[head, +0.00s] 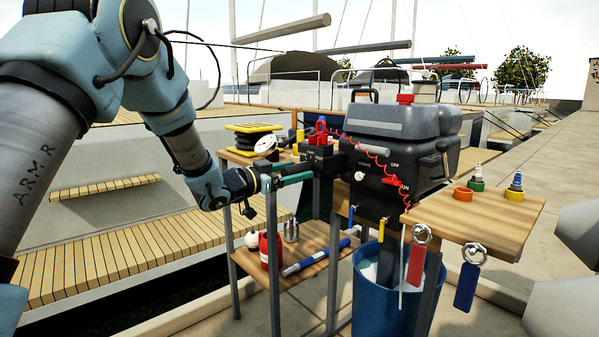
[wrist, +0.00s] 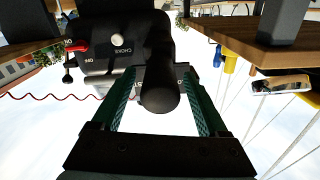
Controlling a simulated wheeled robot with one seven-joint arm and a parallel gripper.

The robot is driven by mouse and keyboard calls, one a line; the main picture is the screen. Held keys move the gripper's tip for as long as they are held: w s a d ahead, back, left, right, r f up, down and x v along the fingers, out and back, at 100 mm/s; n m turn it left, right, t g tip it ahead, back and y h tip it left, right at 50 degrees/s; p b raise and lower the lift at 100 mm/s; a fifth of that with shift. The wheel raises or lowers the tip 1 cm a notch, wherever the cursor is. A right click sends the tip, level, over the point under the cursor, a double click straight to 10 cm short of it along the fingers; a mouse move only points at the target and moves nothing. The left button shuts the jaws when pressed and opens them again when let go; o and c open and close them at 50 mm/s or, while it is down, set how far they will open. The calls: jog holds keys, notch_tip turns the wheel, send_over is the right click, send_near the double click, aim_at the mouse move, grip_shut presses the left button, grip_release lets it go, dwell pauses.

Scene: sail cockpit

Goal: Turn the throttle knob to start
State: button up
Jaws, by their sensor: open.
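A black motor (head: 385,160) stands on the frame, with "CHOKE", "OFF" and "ON" lettering on its face. In the wrist view, a black cylindrical grip (wrist: 160,92), which looks like the throttle knob, points at the camera. My gripper (wrist: 160,78) is open, with one green-padded finger on each side of this grip. Contact with the grip cannot be told. In the head view, my gripper (head: 304,173) reaches in from the left beside the motor, and the grip is hard to make out. Any start mark is not readable.
A white round choke knob (wrist: 117,40) and a red switch (wrist: 77,47) sit near the grip. A red coiled cord (head: 366,147) hangs across the motor. A wooden shelf (head: 520,205) holds small parts at right. A blue bin (head: 365,310) stands below.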

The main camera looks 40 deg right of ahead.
jog(key=shift+s+d, duration=0.1)
jog(key=shift+d, duration=0.95)
grip_shut()
